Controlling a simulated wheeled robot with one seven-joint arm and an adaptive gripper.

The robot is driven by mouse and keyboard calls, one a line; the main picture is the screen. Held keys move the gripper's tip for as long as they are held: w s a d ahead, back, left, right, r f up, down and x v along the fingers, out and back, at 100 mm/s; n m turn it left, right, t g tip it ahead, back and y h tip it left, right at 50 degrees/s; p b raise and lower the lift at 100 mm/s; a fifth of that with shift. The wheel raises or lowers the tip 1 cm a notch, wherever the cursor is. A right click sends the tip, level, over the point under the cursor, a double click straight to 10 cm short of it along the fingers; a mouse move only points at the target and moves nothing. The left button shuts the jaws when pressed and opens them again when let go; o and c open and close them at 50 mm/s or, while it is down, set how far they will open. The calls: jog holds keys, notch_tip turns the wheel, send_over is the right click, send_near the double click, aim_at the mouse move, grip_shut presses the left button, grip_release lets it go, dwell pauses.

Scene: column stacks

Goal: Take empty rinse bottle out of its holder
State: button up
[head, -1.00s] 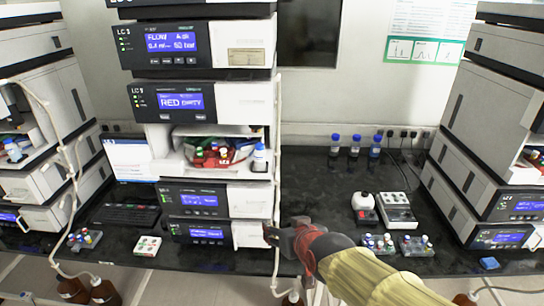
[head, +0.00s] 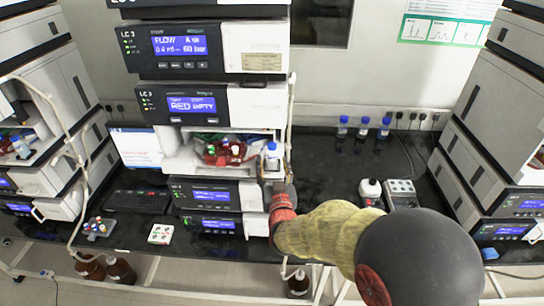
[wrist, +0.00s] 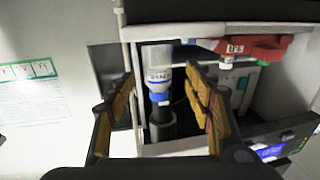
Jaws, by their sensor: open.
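The rinse bottle (head: 271,158), small and pale with a blue cap, stands upright at the right end of the open bay in the middle stack. In the wrist view the rinse bottle (wrist: 157,58) shows its pale body, lettering and blue band, with a dark part below. My gripper (head: 279,178) is just below and right of the bottle in the head view. In the wrist view my gripper (wrist: 162,88) is open, its fingers either side of the bottle with visible gaps.
Red parts and coloured caps (head: 224,152) fill the bay left of the bottle. A white tube (head: 291,110) hangs down the stack's right edge.

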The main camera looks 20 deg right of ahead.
aim_at(273, 157)
jog(key=w, duration=0.3)
jog(key=w+d, duration=0.1)
jog(key=shift+w+r, duration=0.25)
jog(key=shift+w, duration=0.15)
jog(key=shift+c, duration=0.2)
jog(key=c, duration=0.9)
jog(key=shift+r, duration=0.1)
jog(key=shift+c, duration=0.2)
